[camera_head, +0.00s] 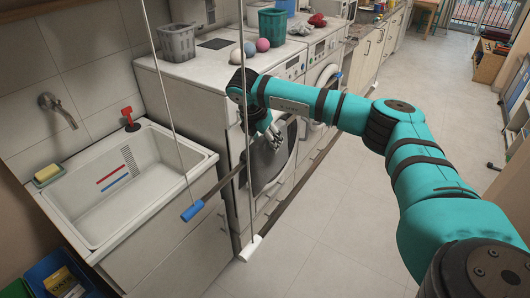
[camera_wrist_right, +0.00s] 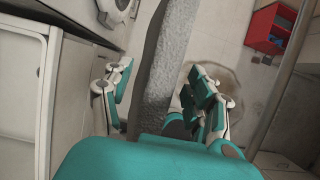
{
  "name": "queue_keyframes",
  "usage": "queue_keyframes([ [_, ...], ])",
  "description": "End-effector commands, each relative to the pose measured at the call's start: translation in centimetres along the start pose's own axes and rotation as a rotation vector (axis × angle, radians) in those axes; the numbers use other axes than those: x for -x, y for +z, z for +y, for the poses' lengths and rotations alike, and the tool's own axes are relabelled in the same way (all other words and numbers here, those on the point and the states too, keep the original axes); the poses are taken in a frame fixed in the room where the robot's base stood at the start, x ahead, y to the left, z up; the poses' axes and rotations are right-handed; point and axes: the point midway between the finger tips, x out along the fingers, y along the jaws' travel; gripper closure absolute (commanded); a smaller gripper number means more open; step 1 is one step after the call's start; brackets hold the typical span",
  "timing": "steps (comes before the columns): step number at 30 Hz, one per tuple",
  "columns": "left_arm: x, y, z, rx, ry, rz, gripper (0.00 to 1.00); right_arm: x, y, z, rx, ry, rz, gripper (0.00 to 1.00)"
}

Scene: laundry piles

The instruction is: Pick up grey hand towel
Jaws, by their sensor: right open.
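A long grey, rough-textured strip that looks like the grey hand towel (camera_wrist_right: 158,60) runs down the middle of the right wrist view. My right gripper (camera_wrist_right: 160,92) is open, with one finger on each side of the strip. Gaps show between the strip and both fingers, and its lower end is hidden behind my teal gripper body. In the head view my right gripper (camera_head: 270,138) is in front of the washing machine, beside a hanging bar with blue ends. I cannot clearly make out the towel there. My left gripper is not in view.
The hanging bar (camera_head: 225,182) and its thin white cords cross the space near my gripper. A white sink (camera_head: 150,180) stands at the left. Washing machines (camera_head: 190,80) line the wall, with baskets and balls on top. The tiled floor (camera_head: 345,215) is open at the right.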

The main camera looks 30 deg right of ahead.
Motion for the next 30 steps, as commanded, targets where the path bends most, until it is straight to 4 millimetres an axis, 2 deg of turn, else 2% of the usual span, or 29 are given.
queue_keyframes([
  [10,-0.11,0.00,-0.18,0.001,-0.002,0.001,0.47,-0.05,-0.05,0.01,0.000,0.000,0.000,0.42],
  [23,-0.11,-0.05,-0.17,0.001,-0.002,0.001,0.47,-0.05,-0.04,0.01,0.000,0.000,0.000,0.98],
  [30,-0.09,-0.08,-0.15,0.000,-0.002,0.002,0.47,-0.01,-0.01,0.02,0.000,0.001,0.000,1.00],
])
